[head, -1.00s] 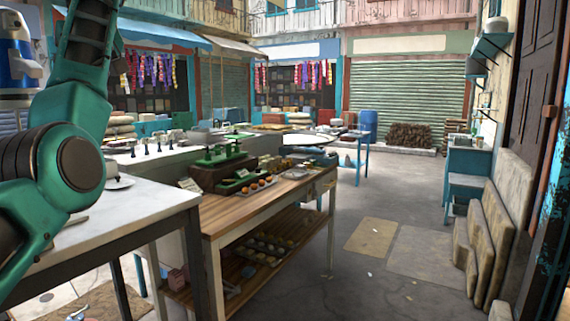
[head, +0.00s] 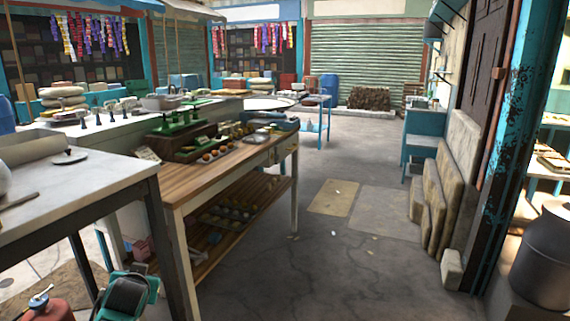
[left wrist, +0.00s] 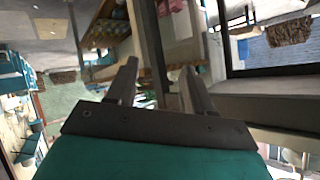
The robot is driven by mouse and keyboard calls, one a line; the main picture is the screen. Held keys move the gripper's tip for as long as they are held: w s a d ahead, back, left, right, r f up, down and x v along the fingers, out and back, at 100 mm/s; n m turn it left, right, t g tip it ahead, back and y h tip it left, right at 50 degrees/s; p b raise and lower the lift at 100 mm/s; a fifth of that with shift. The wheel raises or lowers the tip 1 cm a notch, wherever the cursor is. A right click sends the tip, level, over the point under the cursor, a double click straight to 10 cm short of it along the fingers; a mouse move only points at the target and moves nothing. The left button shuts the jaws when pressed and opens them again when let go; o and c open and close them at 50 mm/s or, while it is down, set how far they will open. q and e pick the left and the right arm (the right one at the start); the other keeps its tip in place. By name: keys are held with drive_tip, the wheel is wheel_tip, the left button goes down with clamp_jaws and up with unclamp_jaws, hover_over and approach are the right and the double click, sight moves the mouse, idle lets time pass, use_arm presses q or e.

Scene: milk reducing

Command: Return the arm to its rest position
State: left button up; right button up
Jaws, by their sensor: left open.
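My left gripper (left wrist: 158,68) shows in the left wrist view with its two fingers spread apart and nothing between them. In that view the surroundings are tilted, with table legs and wooden shelving close beyond the fingers. In the head view, a green and black part of my left arm (head: 127,296) is low at the bottom left, below the tabletops. The left gripper itself cannot be made out there. My right arm and right gripper are in neither view.
A white-topped table (head: 90,190) stands at the left, beside a wooden stall table (head: 185,180) with a lower shelf. A red object (head: 45,308) is at the bottom left. Stone slabs (head: 455,170) lean by the right wall.

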use_arm(q)
drive_tip(key=s+d+f+m+h, duration=0.1)
drive_tip(key=s+d+f+h, duration=0.1)
drive_tip(key=s+d+f, duration=0.35)
drive_tip(key=s+d+f+m+h, duration=0.25)
drive_tip(key=s+f, duration=0.35)
drive_tip(key=s, duration=0.3)
drive_tip(key=s+d+f+h, duration=0.1)
drive_tip(key=s+d, duration=0.3)
drive_tip(key=s, duration=0.3)
drive_tip(key=s+d+f+h, duration=0.1)
drive_tip(key=s+d, duration=0.2)
drive_tip(key=s, duration=0.5)
drive_tip(key=shift+s+d+f, duration=0.2)
drive_tip(key=shift+d+f, duration=0.1)
drive_tip(key=shift+d, duration=0.1)
drive_tip(key=shift+n, duration=0.25)
drive_tip(key=shift+c, duration=0.3)
